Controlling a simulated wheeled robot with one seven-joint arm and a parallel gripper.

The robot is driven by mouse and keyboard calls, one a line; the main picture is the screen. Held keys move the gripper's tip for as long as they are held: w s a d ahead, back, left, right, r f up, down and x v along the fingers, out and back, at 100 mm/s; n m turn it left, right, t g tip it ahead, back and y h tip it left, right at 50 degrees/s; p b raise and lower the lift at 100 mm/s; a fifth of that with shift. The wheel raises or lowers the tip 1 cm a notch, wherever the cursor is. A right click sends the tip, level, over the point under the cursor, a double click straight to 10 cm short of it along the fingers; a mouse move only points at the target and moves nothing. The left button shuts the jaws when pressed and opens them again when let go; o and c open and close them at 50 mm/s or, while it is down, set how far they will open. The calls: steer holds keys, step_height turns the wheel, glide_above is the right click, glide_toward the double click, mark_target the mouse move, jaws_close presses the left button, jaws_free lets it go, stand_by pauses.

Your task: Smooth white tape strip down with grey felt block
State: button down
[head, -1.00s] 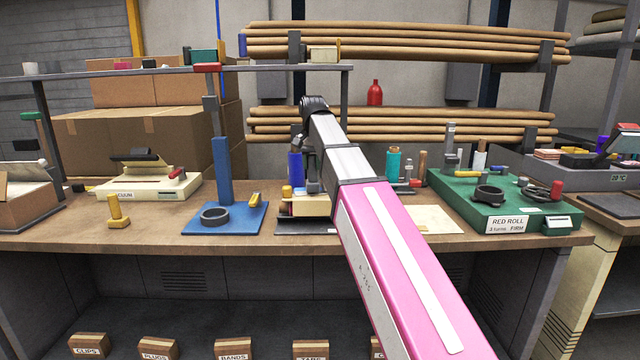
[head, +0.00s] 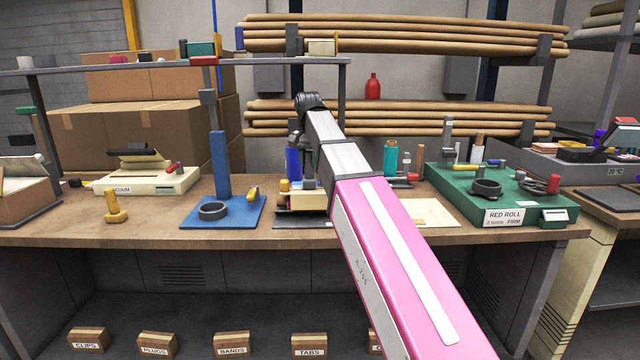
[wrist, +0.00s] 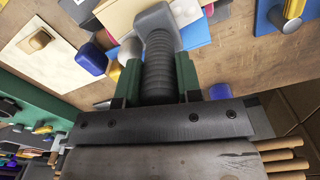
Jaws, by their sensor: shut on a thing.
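My gripper (wrist: 158,85) is shut on the dark ribbed handle of the grey felt block (wrist: 158,18), between its green finger pads. The block's light grey head points away from my gripper and lies over a cream piece (wrist: 118,18) in the wrist view. A white patch (wrist: 184,12) shows beside the head; I cannot tell whether it is the tape strip. Contact between block and surface is unclear. In the head view, my gripper (head: 309,178) is small and partly hidden by my arm, above a low cream stand (head: 297,203) on the bench.
A blue base with a post (head: 221,165) stands left of the stand. A green station (head: 480,195) labelled RED ROLL is to the right, past a pale sheet (head: 430,212). A yellow peg (head: 115,205) stands on the wooden bench (head: 150,228). Long rolls lie on racks behind.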

steer(key=shift+s+a, duration=0.2)
steer(key=shift+a, duration=1.3)
steer(key=shift+d, duration=0.1)
steer(key=shift+w+d+f, duration=0.1)
steer(key=shift+d, duration=0.85)
steer(key=shift+a, duration=0.1)
steer(key=shift+a, duration=0.15)
steer(key=shift+d, duration=0.8)
